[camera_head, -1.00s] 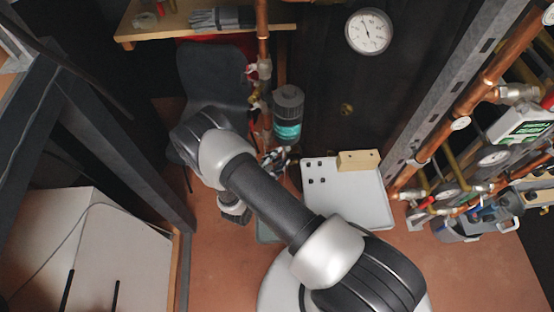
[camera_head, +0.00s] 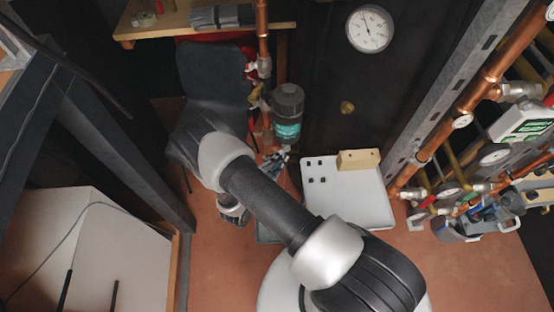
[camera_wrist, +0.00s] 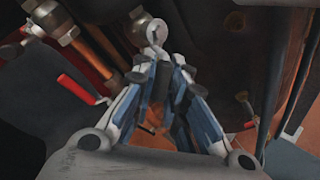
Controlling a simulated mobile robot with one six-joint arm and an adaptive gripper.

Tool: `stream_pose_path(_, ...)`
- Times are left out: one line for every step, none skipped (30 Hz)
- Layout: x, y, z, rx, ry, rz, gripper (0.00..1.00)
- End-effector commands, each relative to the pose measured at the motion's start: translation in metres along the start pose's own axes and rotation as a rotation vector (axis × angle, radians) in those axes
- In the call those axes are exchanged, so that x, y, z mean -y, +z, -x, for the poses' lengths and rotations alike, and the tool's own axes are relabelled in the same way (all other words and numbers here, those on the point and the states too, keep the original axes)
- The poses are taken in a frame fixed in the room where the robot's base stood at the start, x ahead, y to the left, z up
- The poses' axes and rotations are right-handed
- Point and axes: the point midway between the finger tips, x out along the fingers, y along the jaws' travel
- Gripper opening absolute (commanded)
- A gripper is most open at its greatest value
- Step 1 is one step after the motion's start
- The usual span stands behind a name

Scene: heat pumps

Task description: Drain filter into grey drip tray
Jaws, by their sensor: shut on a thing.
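The filter (camera_head: 288,112), a grey-topped cylinder with a teal lower bowl, hangs upright beside the copper pipe in the head view. My gripper (camera_head: 280,158) is just below its bowl. In the wrist view, the blue-and-grey fingers of my gripper (camera_wrist: 163,65) converge on a small silver fitting (camera_wrist: 157,32) at the filter's underside; their exact contact is partly hidden. A grey-green tray edge (camera_head: 267,236) shows on the floor below, mostly hidden by my arm. I cannot tell whether any liquid runs out.
A pale tray (camera_head: 360,207) with small dark squares and a wooden block (camera_head: 359,160) lies right of my arm. Copper pipes and valves (camera_head: 440,135) line the right. A red-handled valve (camera_wrist: 75,88) is near my fingers.

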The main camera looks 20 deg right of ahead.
Motion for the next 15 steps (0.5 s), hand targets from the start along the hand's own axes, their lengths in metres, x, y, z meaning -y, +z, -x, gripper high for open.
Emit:
stream_pose_path(0.003,-0.002,-0.001,0.017,0.006,0.022,0.0)
stream_pose_path(0.004,-0.002,-0.002,0.028,0.011,0.039,0.0)
stream_pose_path(0.005,-0.003,-0.003,0.043,0.016,0.061,0.0)
stream_pose_path(0.006,-0.002,-0.003,0.056,0.021,0.079,0.0)
stream_pose_path(0.007,-0.002,-0.004,0.07,0.025,0.1,0.0)
stream_pose_path(0.008,-0.002,-0.005,0.089,0.032,0.127,0.0)
stream_pose_path(0.009,-0.002,-0.005,0.102,0.038,0.147,0.0)
stream_pose_path(0.01,-0.002,-0.006,0.117,0.043,0.168,0.0)
stream_pose_path(0.011,-0.001,-0.007,0.137,0.049,0.196,0.0)
stream_pose_path(0.012,-0.001,-0.007,0.152,0.055,0.219,0.0)
stream_pose_path(0.013,-0.001,-0.008,0.166,0.06,0.239,0.0)
stream_pose_path(0.014,0.0,-0.009,0.186,0.067,0.268,0.0)
stream_pose_path(0.015,0.0,-0.01,0.199,0.072,0.288,0.0)
stream_pose_path(0.016,0.001,-0.01,0.214,0.078,0.309,0.0)
stream_pose_path(0.018,0.001,-0.011,0.231,0.084,0.335,0.0)
